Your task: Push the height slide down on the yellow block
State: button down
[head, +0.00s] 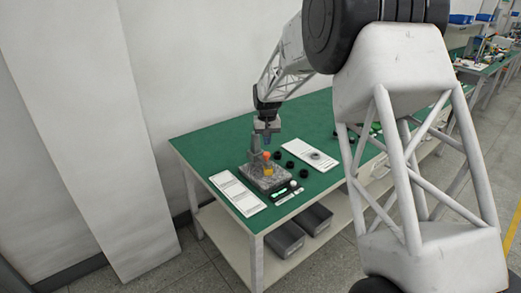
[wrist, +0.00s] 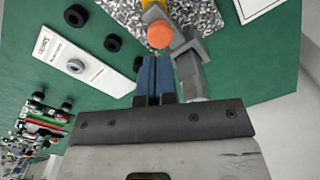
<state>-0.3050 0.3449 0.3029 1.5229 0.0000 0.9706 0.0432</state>
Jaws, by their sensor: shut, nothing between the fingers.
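The yellow block (head: 268,170) stands on a speckled granite plate (head: 256,181) at the near left of the green table. A grey stand (head: 254,158) rises behind it, with an orange tip (head: 266,155) just above the block. In the wrist view the orange tip (wrist: 160,34) sits by the grey slide arm (wrist: 192,48), and yellow (wrist: 188,70) shows behind it. My gripper (wrist: 155,58) is shut and empty, its blue fingers together close to the orange tip. I cannot tell whether they touch. In the head view my gripper (head: 267,139) is above the stand.
Several black round parts (head: 289,165) lie between. A small green-lit device (head: 279,192) is at the plate's front. Free green table lies behind the stand.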

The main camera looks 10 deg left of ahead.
jog(key=shift+r, duration=1.75)
jog(key=s+d+r+m, duration=0.1)
jog(key=s+d+r, duration=0.45)
jog(key=s, duration=0.35)
jog(key=s+d+r+t, duration=0.1)
jog(key=s+d+r, duration=0.3)
jog(key=s+d, duration=0.35)
jog(key=s+d+r+m, duration=0.1)
jog(key=s+d+r, duration=0.4)
jog(key=s, duration=0.5)
jog(key=s+d+f, duration=0.1)
jog(key=s+d, duration=0.3)
jog(key=s, duration=1.1)
jog(key=s+d+f+m+t, duration=0.1)
jog(key=s+d, duration=0.4)
jog(key=s, duration=0.9)
jog(key=shift+s+d+f+t, duration=0.2)
jog(key=shift+s+f+t, duration=0.15)
jog(key=shift+f, duration=0.35)
